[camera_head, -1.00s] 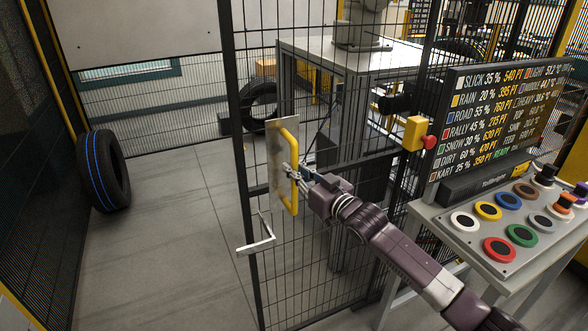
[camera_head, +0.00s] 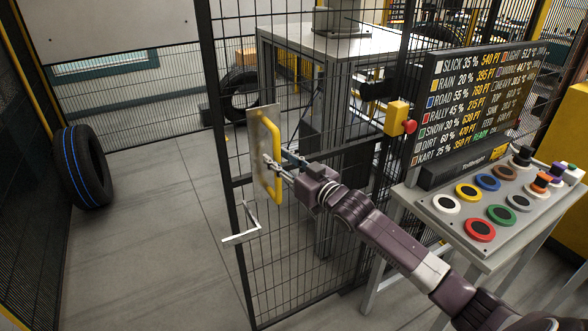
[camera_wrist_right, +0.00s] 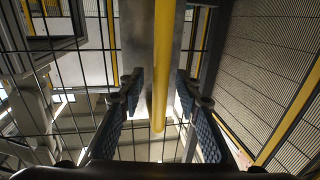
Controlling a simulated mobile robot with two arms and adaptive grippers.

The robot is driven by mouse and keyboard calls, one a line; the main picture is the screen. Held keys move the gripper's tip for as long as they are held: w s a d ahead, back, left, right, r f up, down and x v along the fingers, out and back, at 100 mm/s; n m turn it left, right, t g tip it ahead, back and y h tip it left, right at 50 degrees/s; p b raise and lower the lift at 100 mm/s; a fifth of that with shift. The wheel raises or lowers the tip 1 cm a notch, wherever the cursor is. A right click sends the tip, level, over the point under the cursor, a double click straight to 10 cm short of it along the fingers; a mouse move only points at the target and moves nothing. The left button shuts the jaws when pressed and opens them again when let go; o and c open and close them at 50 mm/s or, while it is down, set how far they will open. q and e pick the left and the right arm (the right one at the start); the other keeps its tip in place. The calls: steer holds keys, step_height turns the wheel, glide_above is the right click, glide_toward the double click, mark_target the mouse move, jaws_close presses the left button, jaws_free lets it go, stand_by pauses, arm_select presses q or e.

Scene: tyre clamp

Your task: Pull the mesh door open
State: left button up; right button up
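The mesh door (camera_head: 292,255) is a black wire panel in a dark frame; an open floor area lies to its left. It bears a pale metal plate (camera_head: 262,128) with a vertical yellow handle (camera_head: 277,192). My right gripper (camera_head: 275,166) is at the handle's middle. A white bent lever (camera_head: 243,230) sticks out from the door's left edge. My left gripper is out of view.
A tyre with blue lines (camera_head: 83,168) stands at the left. A button console (camera_head: 500,235) with a price board (camera_head: 470,105) stands right of the door. A yellow box with a red button (camera_head: 397,118) sits beside the board. The floor (camera_head: 150,255) left of the door is clear.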

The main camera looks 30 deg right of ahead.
steer(key=s+d, duration=0.2)
steer(key=s, duration=0.9)
steer(key=shift+d, duration=0.15)
